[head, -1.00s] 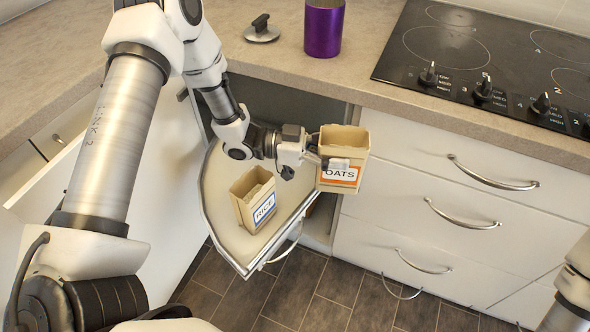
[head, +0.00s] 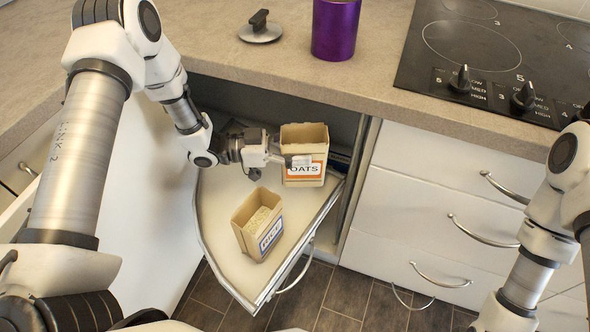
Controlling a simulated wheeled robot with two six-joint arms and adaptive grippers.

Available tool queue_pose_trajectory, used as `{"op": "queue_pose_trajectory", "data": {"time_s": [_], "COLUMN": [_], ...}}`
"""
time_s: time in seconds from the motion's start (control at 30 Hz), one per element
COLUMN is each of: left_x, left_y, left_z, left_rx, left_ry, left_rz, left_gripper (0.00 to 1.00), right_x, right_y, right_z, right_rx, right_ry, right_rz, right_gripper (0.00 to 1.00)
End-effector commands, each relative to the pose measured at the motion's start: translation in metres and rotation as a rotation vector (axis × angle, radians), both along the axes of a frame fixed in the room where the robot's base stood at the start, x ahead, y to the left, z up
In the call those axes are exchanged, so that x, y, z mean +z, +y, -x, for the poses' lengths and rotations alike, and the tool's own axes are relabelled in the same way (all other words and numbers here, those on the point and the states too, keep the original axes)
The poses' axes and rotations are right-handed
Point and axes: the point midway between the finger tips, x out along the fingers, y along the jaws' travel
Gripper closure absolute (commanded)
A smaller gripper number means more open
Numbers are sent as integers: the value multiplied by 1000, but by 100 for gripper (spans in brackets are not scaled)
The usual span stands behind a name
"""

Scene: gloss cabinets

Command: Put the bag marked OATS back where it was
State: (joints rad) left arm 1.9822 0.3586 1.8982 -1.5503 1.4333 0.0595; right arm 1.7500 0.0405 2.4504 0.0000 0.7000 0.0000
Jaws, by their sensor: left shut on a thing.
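The OATS bag (head: 304,177) is a tan open-topped paper bag with an orange-edged label. It is upright over the right back part of the pulled-out corner shelf (head: 218,225); I cannot tell whether its base touches the shelf. My left gripper (head: 290,161) is shut on the bag from its left side, with a finger over the front by the label. The bag marked RICE (head: 258,226), tan with a blue-edged label, stands open-topped on the shelf in front of it. Of my right arm only links show at the right; its gripper is out of view.
The shelf has a raised metal rim and a curved handle (head: 296,268). The cabinet's right wall edge (head: 357,190) is close to the OATS bag. The countertop (head: 220,55) overhangs behind, with a purple canister (head: 335,28) and a lid (head: 260,30). Drawers with handles (head: 484,230) are at right.

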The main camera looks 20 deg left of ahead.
Motion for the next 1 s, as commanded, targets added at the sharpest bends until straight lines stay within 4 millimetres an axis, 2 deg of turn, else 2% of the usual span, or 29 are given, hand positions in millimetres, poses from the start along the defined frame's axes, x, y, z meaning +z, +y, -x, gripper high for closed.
{"op": "queue_pose_trajectory", "data": {"time_s": [0.03, 0.17, 0.3, 0.7, 0.73, 0.77, 0.8, 1.0], "left_x": [-12, -28, -53, -61, -59, -59, -59, -59], "left_y": [0, 0, 0, 0, 0, 0, 0, 0], "left_z": [0, 0, 0, 0, 0, 0, 0, 0], "left_rx": [0, 0, -1, 0, 0, 0, 0, 0], "left_ry": [1, 0, 0, -1, -1, -1, -1, -1], "left_rz": [-1, 0, -1, 1, 1, 1, 1, 1], "left_gripper": [85, 85, 85, 85, 27, 16, 12, 12], "right_x": [-4, -7, -12, -15, -14, -14, -14, -14], "right_y": [0, 0, 0, 0, 0, 0, 0, 0], "right_z": [0, 0, 0, 0, 0, 0, 0, 0], "right_rx": [0, 0, 1, 1, 1, 1, 1, 1], "right_ry": [0, 0, 0, -1, 0, 0, 0, 0], "right_rz": [0, 0, 0, 0, 0, 0, 0, 0], "right_gripper": [60, 60, 60, 60, 60, 60, 60, 60]}}
